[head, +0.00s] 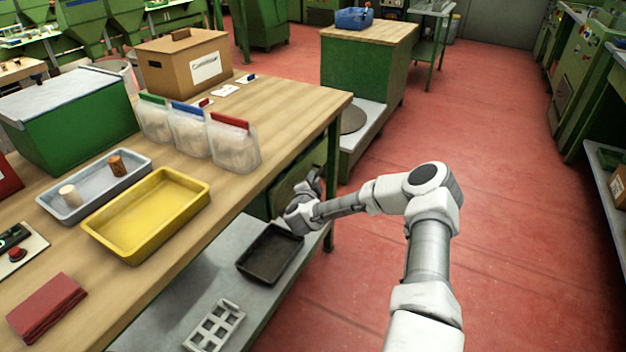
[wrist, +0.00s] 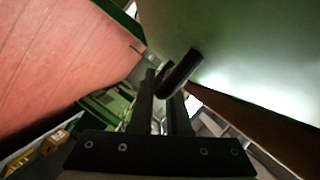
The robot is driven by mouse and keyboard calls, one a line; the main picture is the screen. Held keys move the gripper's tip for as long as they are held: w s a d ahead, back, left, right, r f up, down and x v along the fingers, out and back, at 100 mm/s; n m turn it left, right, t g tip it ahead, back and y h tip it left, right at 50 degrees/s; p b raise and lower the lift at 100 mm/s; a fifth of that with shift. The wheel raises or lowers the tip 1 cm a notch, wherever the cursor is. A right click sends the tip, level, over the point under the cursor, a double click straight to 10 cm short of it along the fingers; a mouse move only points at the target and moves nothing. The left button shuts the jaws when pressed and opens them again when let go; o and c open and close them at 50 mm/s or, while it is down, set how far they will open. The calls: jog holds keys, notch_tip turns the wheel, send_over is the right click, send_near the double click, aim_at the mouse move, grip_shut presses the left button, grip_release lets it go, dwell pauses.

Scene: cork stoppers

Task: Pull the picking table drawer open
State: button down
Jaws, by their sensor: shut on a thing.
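The green drawer (head: 285,190) sits under the right end of the wooden-topped picking table (head: 290,112). My arm reaches across to it, and my gripper (head: 313,186) is at the drawer front, partly hidden by my own wrist. In the wrist view, the pale green drawer front (wrist: 235,55) fills the upper right. A dark bar handle (wrist: 182,72) stands out from it. My gripper's two black fingers (wrist: 163,90) are shut on this handle. How far the drawer stands out from the table cannot be told.
A dark tray (head: 270,253) and a grey slotted rack (head: 214,326) lie on the lower shelf. The tabletop holds a yellow tray (head: 150,215), a grey tray (head: 95,187) with two corks, clear bags (head: 232,145) and a cardboard box (head: 183,65). The red floor (head: 530,250) at right is clear.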

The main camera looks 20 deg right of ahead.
jog(key=s+d+p, duration=0.1)
jog(key=s+d, duration=1.3)
jog(key=s, duration=0.4)
jog(key=shift+p, duration=0.3)
jog(key=shift+s+d, duration=0.1)
jog(key=c, duration=0.9)
grip_release()
jog(key=p+v, duration=0.2)
jog(key=v, duration=1.5)
jog(key=shift+s, duration=0.2)
jog(key=shift+w, duration=0.1)
